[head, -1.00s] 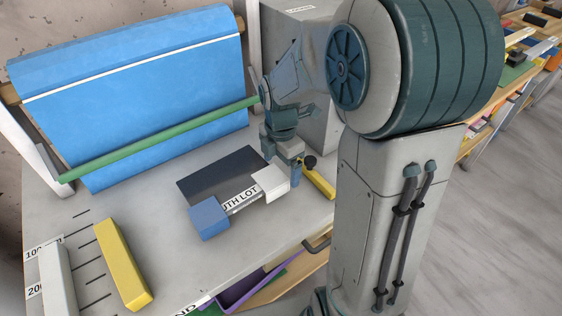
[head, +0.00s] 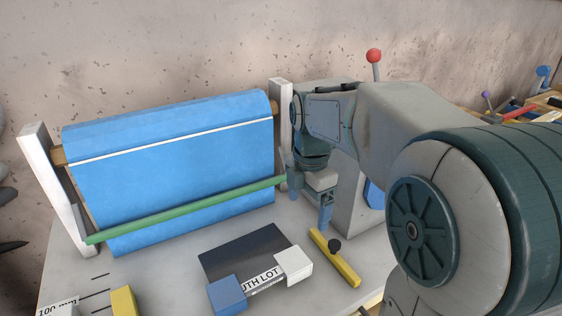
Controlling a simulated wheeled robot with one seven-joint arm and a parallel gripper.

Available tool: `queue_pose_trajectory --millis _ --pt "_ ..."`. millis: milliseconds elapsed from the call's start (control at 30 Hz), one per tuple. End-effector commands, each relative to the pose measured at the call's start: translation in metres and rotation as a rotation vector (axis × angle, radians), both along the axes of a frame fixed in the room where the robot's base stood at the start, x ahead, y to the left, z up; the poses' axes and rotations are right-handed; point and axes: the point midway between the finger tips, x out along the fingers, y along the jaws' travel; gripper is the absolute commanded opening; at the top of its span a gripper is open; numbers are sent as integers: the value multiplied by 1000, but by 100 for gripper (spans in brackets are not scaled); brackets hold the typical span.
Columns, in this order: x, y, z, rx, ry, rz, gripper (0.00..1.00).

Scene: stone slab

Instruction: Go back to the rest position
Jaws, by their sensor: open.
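My gripper (head: 325,212) hangs below my wrist, fingers pointing down, above the slab (head: 180,250) and behind the yellow bar with a black knob (head: 334,258). It holds nothing that I can see, and its fingers are partly hidden by their angle. A dark plate (head: 243,249) lies on the slab, left of the gripper. A white block (head: 293,262) and a blue block (head: 227,294) sit at the plate's front edge, with a lettered strip (head: 263,281) between them.
A blue roll (head: 170,170) hangs between white posts, with a green bar (head: 185,210) across its lower front, ending close to my wrist. A grey box-like unit (head: 358,215) stands behind the arm. A yellow block (head: 124,301) lies front left. Bare slab lies left of the plate.

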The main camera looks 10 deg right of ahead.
Motion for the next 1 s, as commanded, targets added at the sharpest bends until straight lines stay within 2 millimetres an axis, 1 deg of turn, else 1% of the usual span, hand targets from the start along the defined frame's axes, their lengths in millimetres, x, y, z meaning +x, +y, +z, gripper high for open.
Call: queue_pose_trajectory --millis 133,267,567,800,1000 --pt "-6 1 0 -3 -11 -75 89" --pt "-22 2 -1 -6 -37 -271 89" --pt "-66 3 -11 30 -116 -878 89" --pt "-101 3 -24 106 -162 -1366 89" --pt "-125 3 -37 185 -173 -1718 89"
